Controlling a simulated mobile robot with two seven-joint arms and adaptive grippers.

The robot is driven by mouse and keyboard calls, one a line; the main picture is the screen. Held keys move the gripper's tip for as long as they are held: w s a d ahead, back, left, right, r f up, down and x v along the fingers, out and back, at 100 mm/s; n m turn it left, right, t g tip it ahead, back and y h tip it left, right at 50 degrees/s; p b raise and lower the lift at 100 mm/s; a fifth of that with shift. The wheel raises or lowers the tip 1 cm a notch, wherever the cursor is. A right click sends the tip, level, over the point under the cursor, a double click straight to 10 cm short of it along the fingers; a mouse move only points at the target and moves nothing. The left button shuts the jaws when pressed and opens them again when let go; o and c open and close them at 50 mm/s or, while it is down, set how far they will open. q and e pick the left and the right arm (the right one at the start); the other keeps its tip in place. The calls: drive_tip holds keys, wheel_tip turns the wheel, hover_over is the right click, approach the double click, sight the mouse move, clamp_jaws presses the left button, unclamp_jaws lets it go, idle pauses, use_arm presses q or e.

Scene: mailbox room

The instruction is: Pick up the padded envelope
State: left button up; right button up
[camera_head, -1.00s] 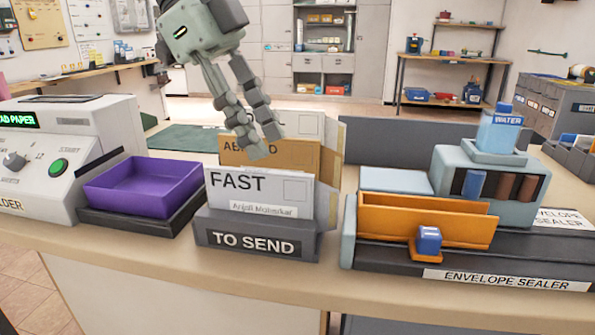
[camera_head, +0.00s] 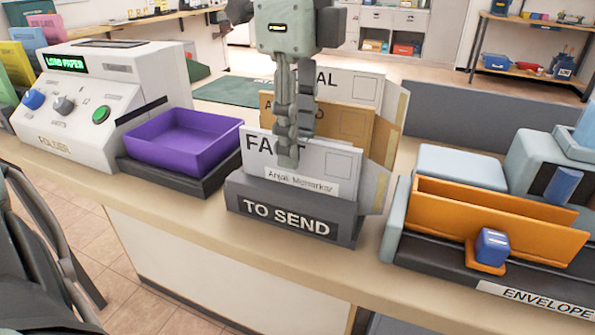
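Several envelopes stand upright in the dark grey holder marked TO SEND (camera_head: 290,217). In front is a white envelope marked FAST (camera_head: 335,160) with a name label. Behind it is a tan envelope (camera_head: 355,121), and at the back another white one (camera_head: 360,84). I cannot tell for sure which is padded; the tan one differs in colour. My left gripper (camera_head: 290,158) points down over the holder, its fingertips in front of the FAST envelope and covering some letters. Its fingers are seen nearly edge-on, so their gap and any contact are unclear. My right gripper is out of view.
A purple tray (camera_head: 185,150) and the folder machine (camera_head: 85,110) stand left of the holder. The envelope sealer with its orange part (camera_head: 500,220) stands to the right. A low grey partition (camera_head: 475,128) is behind. The counter's front edge runs below them.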

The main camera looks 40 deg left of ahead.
use_arm(q)
drive_tip(key=shift+c, duration=0.7)
clamp_jaws()
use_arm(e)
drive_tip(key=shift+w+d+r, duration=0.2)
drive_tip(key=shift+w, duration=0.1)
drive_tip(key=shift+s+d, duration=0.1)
